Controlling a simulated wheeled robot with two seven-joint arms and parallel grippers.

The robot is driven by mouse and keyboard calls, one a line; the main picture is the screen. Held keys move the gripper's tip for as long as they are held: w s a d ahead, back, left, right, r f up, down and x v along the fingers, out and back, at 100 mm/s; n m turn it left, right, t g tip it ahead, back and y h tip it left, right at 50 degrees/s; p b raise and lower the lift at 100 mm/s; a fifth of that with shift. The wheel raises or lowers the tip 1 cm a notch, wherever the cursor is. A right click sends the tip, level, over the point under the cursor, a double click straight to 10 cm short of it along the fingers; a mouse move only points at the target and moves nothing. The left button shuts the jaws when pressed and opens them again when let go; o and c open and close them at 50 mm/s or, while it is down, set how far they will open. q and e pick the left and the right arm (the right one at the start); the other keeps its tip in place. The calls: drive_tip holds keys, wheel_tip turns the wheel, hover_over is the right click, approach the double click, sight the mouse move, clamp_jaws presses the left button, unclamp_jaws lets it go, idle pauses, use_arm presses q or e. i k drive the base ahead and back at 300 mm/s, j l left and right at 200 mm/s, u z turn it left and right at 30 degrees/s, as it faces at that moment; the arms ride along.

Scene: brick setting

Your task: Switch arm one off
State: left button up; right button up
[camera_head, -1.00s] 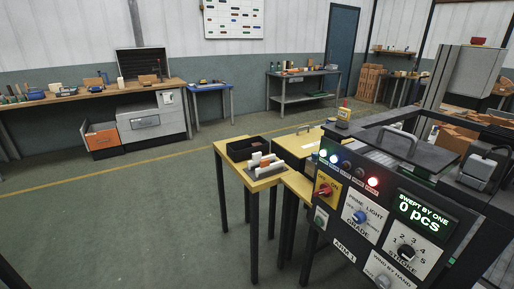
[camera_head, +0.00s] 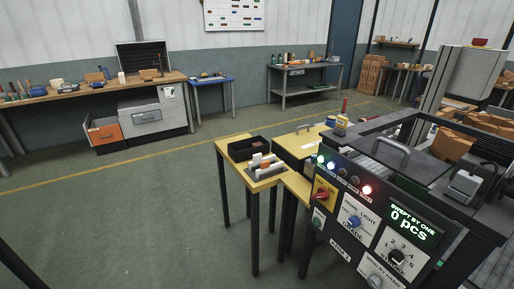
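The dark control panel labelled ARM 1 (camera_head: 334,253) stands at the right, tilted in view. On its left side is a yellow plate with a red rotary switch (camera_head: 322,193); the lettering there is too small to read surely. A row of small lamps runs along its top; a white, a blue and a red lamp (camera_head: 367,190) glow. The display (camera_head: 412,222) reads "SWEPT BY ONE 0 pcs". A blue GRADE knob (camera_head: 353,222), a black STROKE knob (camera_head: 396,257) and a wind-by-hand knob (camera_head: 375,282) sit on white plates. Neither gripper is in view.
A yellow table (camera_head: 232,141) with a black tray (camera_head: 247,148) and several small blocks stands left of the panel. A machine frame with a grey handle (camera_head: 391,148) and brown bricks is behind it. Workbenches line the back wall. The green floor at left is clear.

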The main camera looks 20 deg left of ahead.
sight(322, 194)
drive_tip(key=i+j+z, duration=0.1)
drive_tip(key=i+z, duration=0.4)
drive_tip(key=i+j+z, duration=0.25)
drive_tip(key=i+z, duration=0.25)
drive_tip(key=k, duration=0.1)
